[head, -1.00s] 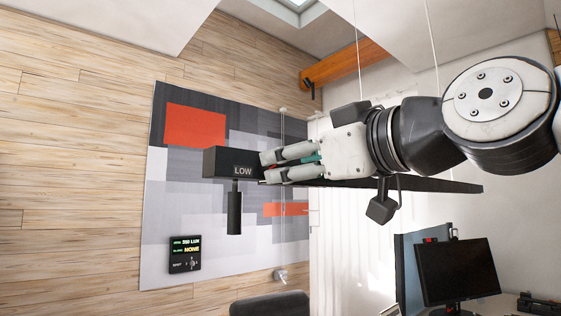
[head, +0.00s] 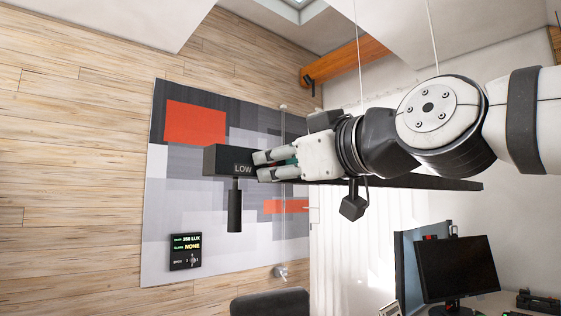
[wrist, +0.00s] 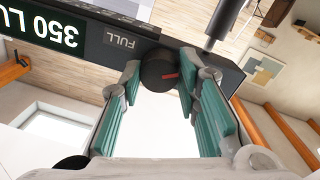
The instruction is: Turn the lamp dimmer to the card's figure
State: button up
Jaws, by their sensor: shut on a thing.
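The dimmer knob (wrist: 155,72) is a dark round knob with a red mark, on the dark lamp bar (wrist: 232,76). The red mark points right in the wrist view. My gripper (head: 258,165) is shut on the knob, one finger on each side. The word FULL (wrist: 119,40) stands on the bar left of the knob. In the head view the lamp's end block (head: 227,160) carries the word LOW. The knob is hidden there behind my fingers.
A small dark display (head: 186,251) on the grey-and-red wall panel (head: 220,240) shows a LUX line and GLARE NONE; its figure is tiny. A black cylinder (head: 235,208) hangs below the end block. A monitor (head: 458,268) and chair (head: 270,304) stand lower right.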

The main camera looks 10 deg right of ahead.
jog(key=shift+m, duration=0.3)
jog(key=m+b, duration=0.3)
jog(key=m, duration=0.1)
jog(key=shift+m, duration=0.3)
jog(key=m+b, duration=0.1)
jog(key=m, duration=0.5)
jog(key=shift+g+b, duration=0.3)
jog(key=m, duration=0.6)
jog(key=shift+d, duration=0.1)
jog(key=m+p, duration=0.1)
jog(key=m, duration=0.4)
jog(key=shift+m+y, duration=0.3)
jog(key=shift+y, duration=0.1)
jog(key=shift+g, duration=0.3)
jog(key=o, duration=1.2)
